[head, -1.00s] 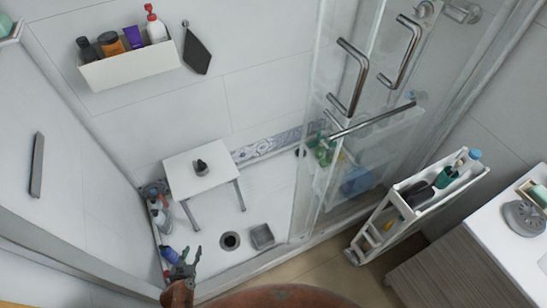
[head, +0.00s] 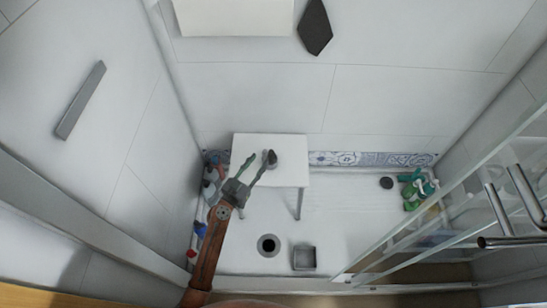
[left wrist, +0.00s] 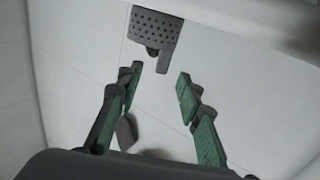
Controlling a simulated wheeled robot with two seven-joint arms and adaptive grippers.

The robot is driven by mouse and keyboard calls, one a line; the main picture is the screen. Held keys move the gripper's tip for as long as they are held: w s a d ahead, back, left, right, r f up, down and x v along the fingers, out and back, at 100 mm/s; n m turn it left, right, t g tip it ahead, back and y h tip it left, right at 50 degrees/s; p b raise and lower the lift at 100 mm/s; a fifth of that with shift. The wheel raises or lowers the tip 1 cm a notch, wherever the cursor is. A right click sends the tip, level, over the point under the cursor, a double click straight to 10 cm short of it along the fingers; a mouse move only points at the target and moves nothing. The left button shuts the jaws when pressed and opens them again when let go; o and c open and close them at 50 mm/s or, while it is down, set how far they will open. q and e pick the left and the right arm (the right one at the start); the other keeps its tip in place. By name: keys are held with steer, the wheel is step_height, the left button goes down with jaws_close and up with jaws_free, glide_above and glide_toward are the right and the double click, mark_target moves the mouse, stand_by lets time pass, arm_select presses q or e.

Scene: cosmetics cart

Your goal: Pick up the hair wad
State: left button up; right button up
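I cannot pick out the hair wad with certainty. A small dark round thing (head: 387,183) lies on the shower floor near the back wall, too small to tell what it is. The round drain hole (head: 268,245) is dark inside. My left gripper (head: 257,163) is open and empty, its fingers overlapping the white stool (head: 240,147) in the head view. The left wrist view shows its green-padded fingers (left wrist: 160,82) spread apart with nothing between them. A small dark and grey object on the stool is partly covered by one finger. My right gripper is out of view.
A grey square piece (head: 303,258) sits right of the drain. Bottles (head: 209,192) line the left wall; green bottles (head: 415,190) stand at right. The glass door (head: 440,215) and its handles edge the right side. A grey perforated thing (left wrist: 157,25) shows in the wrist view.

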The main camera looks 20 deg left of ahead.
mark_target(263, 153)
arm_select(q)
steer(key=shift+x, duration=2.35)
steer(key=shift+a+r, duration=0.1)
steer(key=shift+r, duration=0.1)
steer(key=shift+c, duration=0.3)
jaws_close()
